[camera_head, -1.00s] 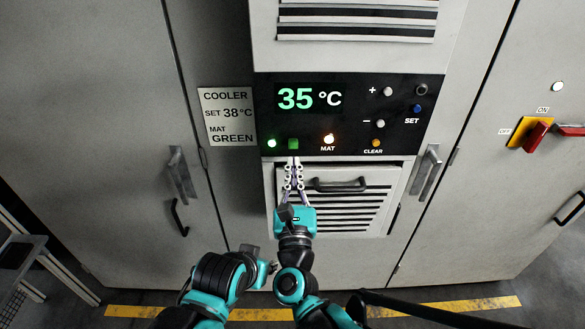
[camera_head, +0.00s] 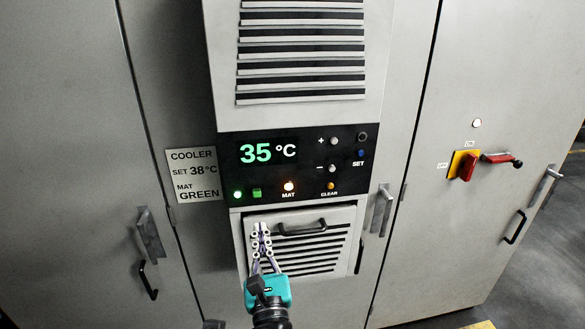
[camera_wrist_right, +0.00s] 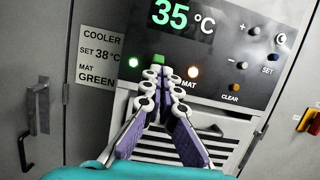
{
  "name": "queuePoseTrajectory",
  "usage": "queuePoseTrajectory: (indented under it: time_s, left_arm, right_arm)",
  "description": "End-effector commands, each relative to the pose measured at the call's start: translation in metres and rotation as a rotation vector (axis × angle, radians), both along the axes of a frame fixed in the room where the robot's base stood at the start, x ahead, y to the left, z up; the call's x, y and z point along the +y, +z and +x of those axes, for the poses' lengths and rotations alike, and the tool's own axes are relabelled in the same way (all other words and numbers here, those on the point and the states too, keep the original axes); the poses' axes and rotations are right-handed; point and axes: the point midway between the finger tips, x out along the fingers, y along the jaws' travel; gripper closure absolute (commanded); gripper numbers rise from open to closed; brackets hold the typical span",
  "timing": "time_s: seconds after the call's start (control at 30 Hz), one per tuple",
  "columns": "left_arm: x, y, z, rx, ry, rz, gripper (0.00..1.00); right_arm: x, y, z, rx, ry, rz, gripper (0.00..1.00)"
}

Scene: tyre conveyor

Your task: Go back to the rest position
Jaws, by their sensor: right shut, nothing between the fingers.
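My right gripper (camera_head: 261,228) is shut and empty, with teal housing and purple-sided fingers. In the head view it overlaps the slatted lower hatch, with its tips below the control panel (camera_head: 305,142). It also shows in the right wrist view (camera_wrist_right: 159,74), where the tips overlap the panel's lower edge below a green square (camera_wrist_right: 161,58). I cannot tell the exact gap to the cabinet. The panel's display (camera_head: 268,152) reads 35 °C. My left gripper is not in view.
A sign (camera_head: 193,174) reads cooler, set 38°C, mat green. The lower hatch (camera_head: 340,262) has a black handle (camera_head: 302,231). A red switch on a yellow plate (camera_head: 456,165) is on the right cabinet. Door handles stick out at both sides. Floor shows at lower right.

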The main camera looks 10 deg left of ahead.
Motion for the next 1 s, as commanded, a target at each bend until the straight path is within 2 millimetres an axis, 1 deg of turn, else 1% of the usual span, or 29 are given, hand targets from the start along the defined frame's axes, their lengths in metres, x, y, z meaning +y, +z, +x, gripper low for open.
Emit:
queuePoseTrajectory:
  time_s: [0.07,0.13,0.17,0.27,0.3,0.37,0.4,0.43,0.47,0.5,0.57,0.6,0.7,0.8,0.9,1.0]
  left_arm:
    - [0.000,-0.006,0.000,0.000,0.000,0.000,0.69]
    - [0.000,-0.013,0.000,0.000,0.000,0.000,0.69]
    - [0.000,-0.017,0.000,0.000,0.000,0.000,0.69]
    - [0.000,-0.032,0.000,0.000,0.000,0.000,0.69]
    - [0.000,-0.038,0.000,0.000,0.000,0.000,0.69]
    - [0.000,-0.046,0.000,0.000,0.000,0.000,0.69]
    - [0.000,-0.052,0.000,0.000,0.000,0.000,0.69]
    - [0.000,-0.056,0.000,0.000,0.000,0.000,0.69]
    - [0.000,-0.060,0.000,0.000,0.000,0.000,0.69]
    - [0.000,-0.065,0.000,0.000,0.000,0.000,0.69]
    - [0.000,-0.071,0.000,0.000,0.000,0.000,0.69]
    - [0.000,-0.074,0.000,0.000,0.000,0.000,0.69]
    - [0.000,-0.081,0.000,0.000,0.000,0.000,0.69]
    - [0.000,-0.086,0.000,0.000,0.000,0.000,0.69]
    - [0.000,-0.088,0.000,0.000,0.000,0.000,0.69]
    - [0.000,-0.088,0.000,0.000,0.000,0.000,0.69]
  right_arm:
    - [-0.006,-0.002,0.003,-0.025,-0.008,-0.111,1.00]
    - [-0.014,-0.006,0.006,-0.068,-0.015,-0.309,1.00]
    - [-0.018,-0.009,0.007,-0.091,-0.018,-0.423,1.00]
    - [-0.042,-0.035,0.008,-0.173,-0.022,-0.887,1.00]
    - [-0.055,-0.051,0.006,-0.204,-0.014,-1.093,1.00]
    - [-0.078,-0.079,0.002,-0.242,0.013,-1.399,1.00]
    - [-0.096,-0.100,-0.004,-0.264,0.046,-1.599,1.00]
    - [-0.112,-0.117,-0.009,-0.277,0.078,-1.748,1.00]
    - [-0.129,-0.134,-0.015,-0.288,0.120,-1.892,1.00]
    - [-0.150,-0.156,-0.024,-0.301,0.184,-2.063,1.00]
    - [-0.182,-0.185,-0.041,-0.316,0.298,-2.283,1.00]
    - [-0.203,-0.202,-0.053,-0.323,0.383,-2.406,1.00]
    - [-0.247,-0.237,-0.084,-0.339,0.601,-2.631,1.00]
    - [-0.278,-0.258,-0.109,-0.354,0.790,-2.758,1.00]
    - [-0.296,-0.269,-0.127,-0.368,0.916,-2.816,1.00]
    - [-0.303,-0.273,-0.133,-0.375,0.970,-2.836,1.00]
